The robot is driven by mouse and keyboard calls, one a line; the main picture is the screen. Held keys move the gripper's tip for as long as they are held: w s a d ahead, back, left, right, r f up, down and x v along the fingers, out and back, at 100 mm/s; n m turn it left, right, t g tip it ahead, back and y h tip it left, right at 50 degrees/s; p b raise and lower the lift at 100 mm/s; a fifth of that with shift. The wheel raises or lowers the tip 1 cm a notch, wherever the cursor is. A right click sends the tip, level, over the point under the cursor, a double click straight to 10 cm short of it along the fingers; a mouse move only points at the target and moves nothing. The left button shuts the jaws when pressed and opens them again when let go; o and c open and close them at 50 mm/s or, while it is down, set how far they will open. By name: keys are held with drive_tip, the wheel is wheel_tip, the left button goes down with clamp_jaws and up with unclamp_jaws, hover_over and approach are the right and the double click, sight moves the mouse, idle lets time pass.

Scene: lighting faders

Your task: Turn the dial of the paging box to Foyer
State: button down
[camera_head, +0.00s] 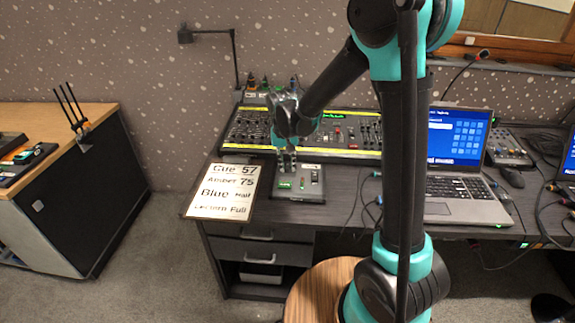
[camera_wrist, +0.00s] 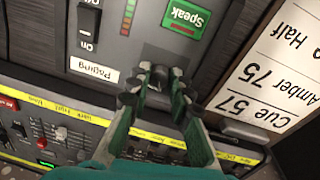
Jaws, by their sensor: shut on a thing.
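The paging box (camera_head: 311,188) is a small grey panel on the desk, in front of the mixing console. In the wrist view its face (camera_wrist: 215,62) fills the top, with an upside-down "Paging" label (camera_wrist: 94,70), a green "Speak" button (camera_wrist: 184,16) and a black switch (camera_wrist: 88,20) marked "On". My gripper (camera_head: 287,162) points down onto the box's far part. In the wrist view my gripper (camera_wrist: 157,84) has its black fingertips close together around a small dark knob, apparently the dial. The fingers mostly hide it, so its pointer and position marks cannot be read.
The mixing console (camera_head: 245,132) with yellow strips lies just behind the box. A cue sheet (camera_head: 222,191) lies on the left and a laptop (camera_head: 455,185) stands on the right. Cables lie on the desk between box and laptop. A wooden stool (camera_head: 312,295) stands below.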

sight(286, 174)
drive_tip(key=shift+m, duration=2)
drive_tip(key=c, duration=1.4)
unclamp_jaws()
drive_tip(key=shift+o, duration=0.2)
wheel_tip(286, 174, up, 12)
drive_tip(key=shift+s+a, duration=0.3)
drive_tip(key=shift+s, duration=0.15)
